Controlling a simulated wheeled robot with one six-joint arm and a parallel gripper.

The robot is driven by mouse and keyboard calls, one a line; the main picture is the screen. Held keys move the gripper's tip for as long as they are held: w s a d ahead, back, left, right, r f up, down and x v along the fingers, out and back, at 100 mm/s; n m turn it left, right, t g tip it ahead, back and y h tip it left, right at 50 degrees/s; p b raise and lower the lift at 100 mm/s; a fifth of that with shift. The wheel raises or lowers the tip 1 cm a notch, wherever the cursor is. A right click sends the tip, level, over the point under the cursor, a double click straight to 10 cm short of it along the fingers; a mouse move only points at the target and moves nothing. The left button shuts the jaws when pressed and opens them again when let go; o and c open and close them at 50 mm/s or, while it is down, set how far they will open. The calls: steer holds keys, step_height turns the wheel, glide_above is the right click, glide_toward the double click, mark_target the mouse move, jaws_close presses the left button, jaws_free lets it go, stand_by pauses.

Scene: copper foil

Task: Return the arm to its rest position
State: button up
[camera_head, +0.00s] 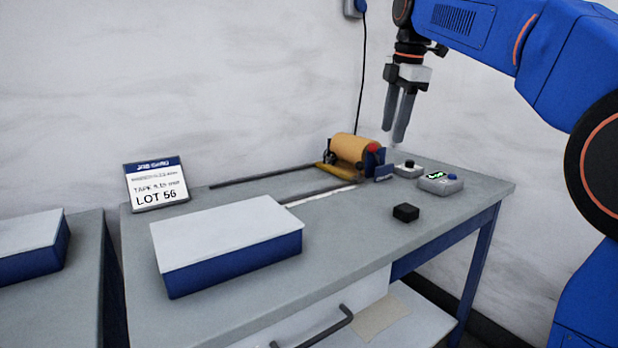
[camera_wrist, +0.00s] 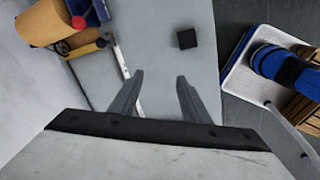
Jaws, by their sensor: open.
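My gripper (camera_head: 399,117) hangs from my blue arm, fingers pointing down, above the back right part of the grey table (camera_head: 340,255). In the wrist view my gripper (camera_wrist: 158,84) shows two grey fingers spread apart with nothing between them. It is clear of the table top. The copper-coloured foil roll (camera_head: 349,148) sits in its holder below and left of the fingers; it also shows at the upper left of the wrist view (camera_wrist: 42,22).
A small black block (camera_head: 406,213) lies on the table's right part. A white-lidded blue box (camera_head: 228,245) and a LOT 56 sign (camera_head: 157,185) stand left.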

steer(key=s+d+f+m+t, duration=0.1)
steer(key=s+d+f+m, duration=0.2)
steer(key=s+f+m, duration=0.3)
steer(key=s+d+f+m, duration=0.2)
steer(key=s+f+m, duration=0.5)
steer(key=s+f, duration=1)
steer(key=s+d+f+m+t, duration=0.1)
steer(key=s+d+f+m, duration=0.2)
steer(key=s+f+m, duration=0.4)
steer(key=s+f, duration=0.4)
steer(key=s, duration=0.1)
steer(key=shift+d+f+t+h, duration=0.25)
steer(key=shift+d+t+h, duration=0.05)
steer(key=shift+d+h, duration=0.1)
steer(key=shift+s, duration=0.1)
